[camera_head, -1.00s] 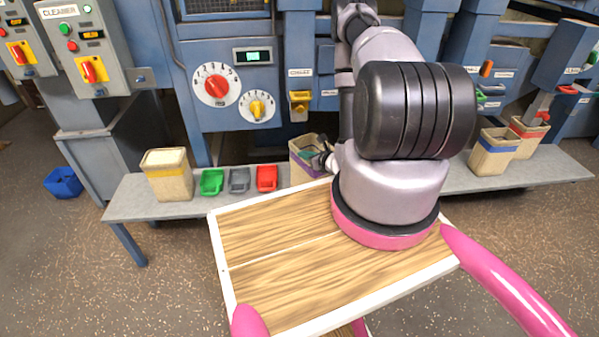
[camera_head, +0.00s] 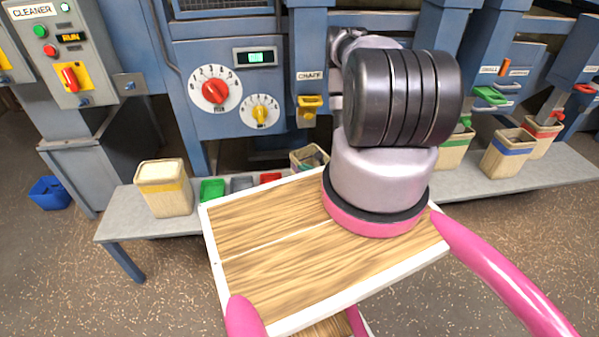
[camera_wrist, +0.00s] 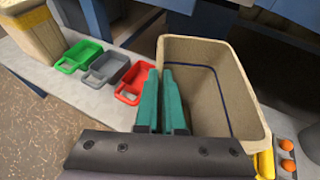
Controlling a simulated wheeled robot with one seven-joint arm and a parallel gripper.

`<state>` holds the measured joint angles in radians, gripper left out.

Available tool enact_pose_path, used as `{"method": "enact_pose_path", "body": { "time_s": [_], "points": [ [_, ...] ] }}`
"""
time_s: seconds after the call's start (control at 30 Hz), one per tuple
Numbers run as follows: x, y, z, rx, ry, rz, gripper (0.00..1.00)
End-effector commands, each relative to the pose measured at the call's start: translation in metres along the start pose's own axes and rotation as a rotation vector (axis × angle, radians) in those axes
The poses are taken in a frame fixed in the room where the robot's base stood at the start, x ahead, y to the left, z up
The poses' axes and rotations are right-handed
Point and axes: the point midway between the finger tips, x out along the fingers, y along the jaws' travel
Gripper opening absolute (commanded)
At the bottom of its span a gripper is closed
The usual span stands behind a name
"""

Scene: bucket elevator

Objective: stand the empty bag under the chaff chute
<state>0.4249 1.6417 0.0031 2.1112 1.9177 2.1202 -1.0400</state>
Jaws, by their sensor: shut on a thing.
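The empty bag (camera_head: 309,157) is a tan, open-topped bag below the yellow chaff chute (camera_head: 310,103) in the head view. My wooden deck hides its lower part there, so I cannot tell whether it touches the bench. In the wrist view the bag (camera_wrist: 225,90) looks upright and empty, with a dark line around its inside. My gripper (camera_wrist: 163,75), with green fingers, is shut on the bag's left wall near the rim. The chute's spout is not clearly seen in the wrist view.
The grey bench (camera_head: 140,228) carries green (camera_head: 211,190), grey (camera_head: 241,184) and red (camera_head: 270,178) scoops left of the bag. A filled yellow-banded bag (camera_head: 165,195) stands further left. Green-banded (camera_head: 455,150), blue-banded (camera_head: 508,155) and red-banded (camera_head: 540,135) bags stand to the right.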

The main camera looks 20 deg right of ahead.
Motion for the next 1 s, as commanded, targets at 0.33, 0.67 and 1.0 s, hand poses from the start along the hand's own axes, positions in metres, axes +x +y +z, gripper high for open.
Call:
{"method": "enact_pose_path", "body": {
  "time_s": [0.33,0.67,1.0],
  "points": [
    [0.060,-0.027,0.026,-0.005,-0.006,0.000,0.00],
    [0.128,-0.058,0.054,-0.002,-0.004,-0.001,0.00],
    [0.157,-0.069,0.057,0.000,0.001,0.001,0.00]
  ]
}}
